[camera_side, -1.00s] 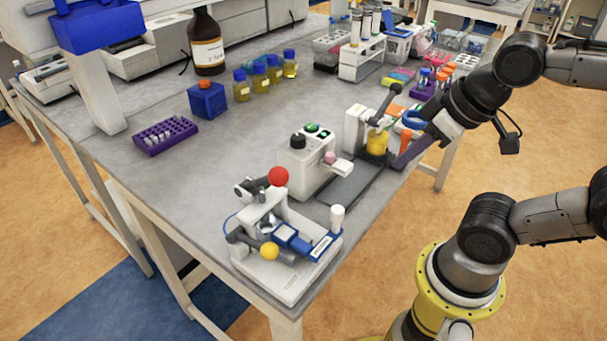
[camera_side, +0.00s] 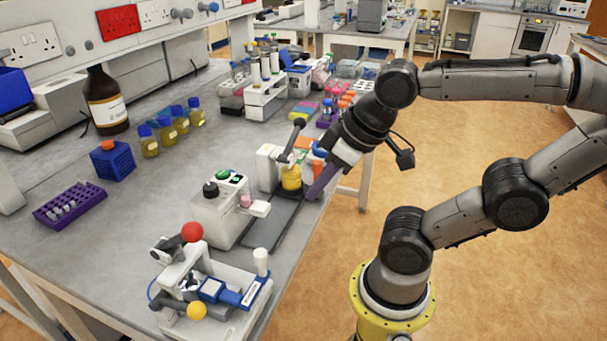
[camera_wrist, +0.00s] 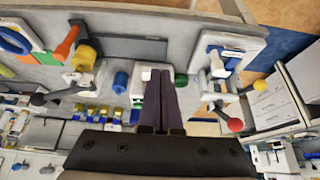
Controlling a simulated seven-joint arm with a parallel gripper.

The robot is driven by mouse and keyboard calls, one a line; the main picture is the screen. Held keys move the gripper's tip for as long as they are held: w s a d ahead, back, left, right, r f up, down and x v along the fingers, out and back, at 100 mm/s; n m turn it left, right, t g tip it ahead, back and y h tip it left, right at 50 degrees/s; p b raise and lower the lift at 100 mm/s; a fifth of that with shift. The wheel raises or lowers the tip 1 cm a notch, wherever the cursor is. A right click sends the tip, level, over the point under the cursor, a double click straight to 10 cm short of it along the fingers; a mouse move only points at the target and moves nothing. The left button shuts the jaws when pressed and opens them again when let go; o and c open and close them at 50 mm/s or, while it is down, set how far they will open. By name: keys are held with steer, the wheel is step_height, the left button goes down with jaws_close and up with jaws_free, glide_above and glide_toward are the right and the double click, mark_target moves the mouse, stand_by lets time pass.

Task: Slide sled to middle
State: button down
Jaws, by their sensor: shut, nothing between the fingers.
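The blue slide (camera_side: 228,294), which I take to be the sled, lies on the white base (camera_side: 180,325) of the tablet press at the table's front edge. A white upright post (camera_side: 262,262) stands at its right end. In the wrist view, the slide (camera_wrist: 214,62) is at upper right, right of my fingers. My gripper (camera_side: 314,196) is shut and empty, its dark purple fingers pointing down beside the yellow cylinder (camera_side: 291,180), well right of the press. The shut fingers also show mid-frame in the wrist view (camera_wrist: 160,75). Contact with anything is unclear.
The press has a red ball (camera_side: 192,232) and a yellow ball (camera_side: 197,311). A white box with buttons (camera_side: 222,208) and a dark grey plate (camera_side: 272,225) lie between press and gripper. A purple rack (camera_side: 70,204) stands left; the tabletop before it is clear.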

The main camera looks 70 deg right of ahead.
steer(key=c, duration=1.6)
jaws_free()
steer(key=c, duration=1.1)
jaws_free()
steer(key=shift+s, duration=0.25)
steer(key=o, duration=0.4)
steer(key=r, duration=0.2)
steer(key=r+g, duration=0.1)
steer(key=shift+w+d, duration=0.3)
steer(key=shift+w, duration=0.05)
steer(key=shift+o, duration=0.2)
step_height(320, 180, up, 3)
steer(key=m+g, duration=0.5)
steer(key=m, duration=0.2)
glide_above(318, 162)
step_height(318, 162, down, 13)
steer(key=shift+f, duration=0.15)
jaws_close()
